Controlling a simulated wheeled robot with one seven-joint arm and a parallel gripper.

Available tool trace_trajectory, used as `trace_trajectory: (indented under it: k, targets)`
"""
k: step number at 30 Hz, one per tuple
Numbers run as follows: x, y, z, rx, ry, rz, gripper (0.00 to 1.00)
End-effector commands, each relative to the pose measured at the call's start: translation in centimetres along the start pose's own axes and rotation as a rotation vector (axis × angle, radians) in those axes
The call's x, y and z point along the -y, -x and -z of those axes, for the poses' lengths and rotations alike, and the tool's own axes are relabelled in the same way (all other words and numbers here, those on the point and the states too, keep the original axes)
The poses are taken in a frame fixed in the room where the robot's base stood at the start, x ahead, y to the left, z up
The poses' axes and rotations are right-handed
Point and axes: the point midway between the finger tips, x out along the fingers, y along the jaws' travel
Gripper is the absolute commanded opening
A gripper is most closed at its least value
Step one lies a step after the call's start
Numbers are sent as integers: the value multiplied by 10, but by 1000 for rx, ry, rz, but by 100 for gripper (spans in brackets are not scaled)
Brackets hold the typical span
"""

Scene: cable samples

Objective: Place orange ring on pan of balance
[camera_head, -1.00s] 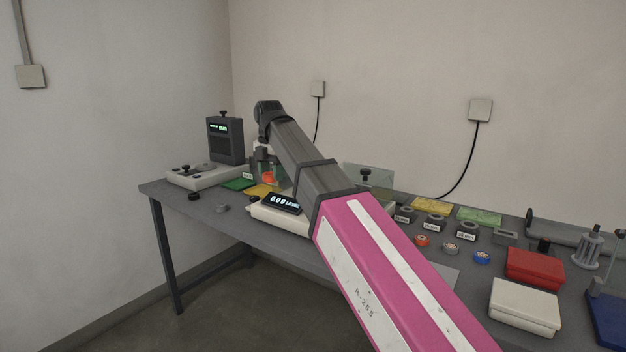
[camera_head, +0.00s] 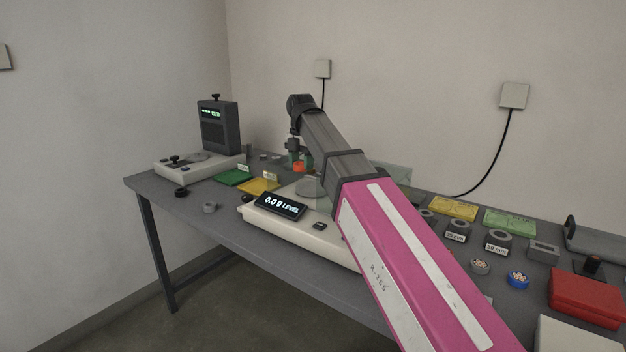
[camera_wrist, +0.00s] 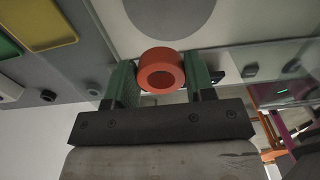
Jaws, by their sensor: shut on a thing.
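My gripper (camera_wrist: 161,84) is shut on the orange ring (camera_wrist: 160,56), which sits between its green fingers in the wrist view. The orange ring also shows in the head view (camera_head: 299,167), small and partly covered, held above the bench behind the balance's front. The balance (camera_head: 330,241) is a low white unit with a lit display (camera_head: 280,205) reading 0.0 g LEVEL. Its round grey pan (camera_head: 311,187) is bare where it shows, and part is hidden by my arm. In the wrist view the pan (camera_wrist: 170,14) lies just beyond the ring, at the top edge.
A clear panel (camera_head: 391,174) stands beside the balance, partly behind my arm. Yellow (camera_head: 258,187) and green (camera_head: 232,177) mats lie left of the balance, with a dark instrument (camera_head: 218,124) farther left. Rings and blocks (camera_head: 497,240) stand to the right.

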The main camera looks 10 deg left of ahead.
Motion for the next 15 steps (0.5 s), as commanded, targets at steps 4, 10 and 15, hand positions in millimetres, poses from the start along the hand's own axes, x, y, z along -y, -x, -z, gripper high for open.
trace_trajectory:
  k: [4,10,15]
  targets:
    - [11,-16,-24,-1,-2,1,23]
    - [17,-25,-37,0,0,-1,23]
    - [18,-37,-37,0,1,0,23]
